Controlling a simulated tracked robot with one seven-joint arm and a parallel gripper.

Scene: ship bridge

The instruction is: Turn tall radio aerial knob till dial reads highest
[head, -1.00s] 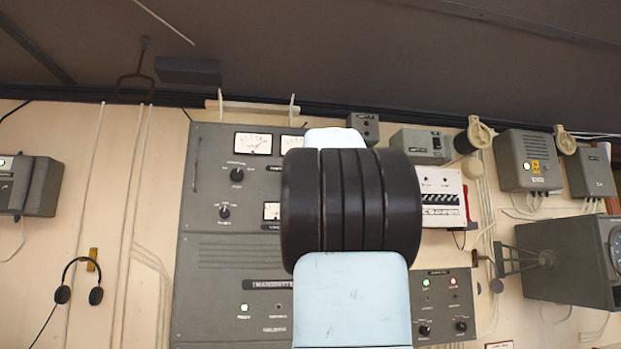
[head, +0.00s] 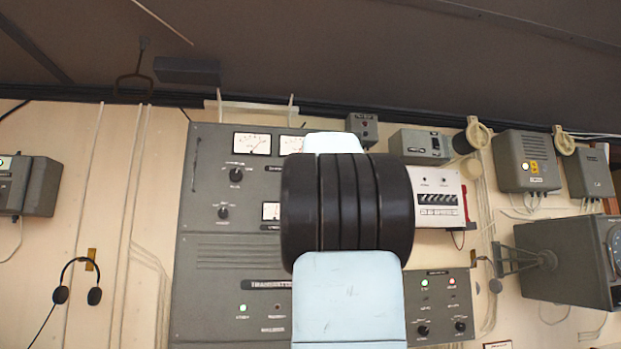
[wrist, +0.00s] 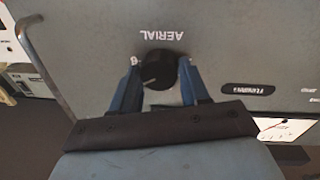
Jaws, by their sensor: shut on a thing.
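The tall radio is a grey cabinet (head: 235,270) on the wall, left of centre in the head view. In the wrist view the round black knob (wrist: 160,69) sits beside the word AERIAL, which appears upside down. My gripper (wrist: 160,80) has its blue fingers on either side of this knob, shut on it. A pale pointer line on the knob slants toward the picture's lower left. A white dial (wrist: 285,131) is partly cut off at the lower right. In the head view my arm hides the gripper and knob. The cabinet's upper left dial (head: 252,143) has its needle leaning right.
Two other knobs (head: 236,175) sit at the cabinet's left. A metal handle (wrist: 40,55) runs along its edge in the wrist view. A white-faced panel (head: 437,195) and grey boxes (head: 526,160) are right of my arm. A headset (head: 77,280) hangs at left.

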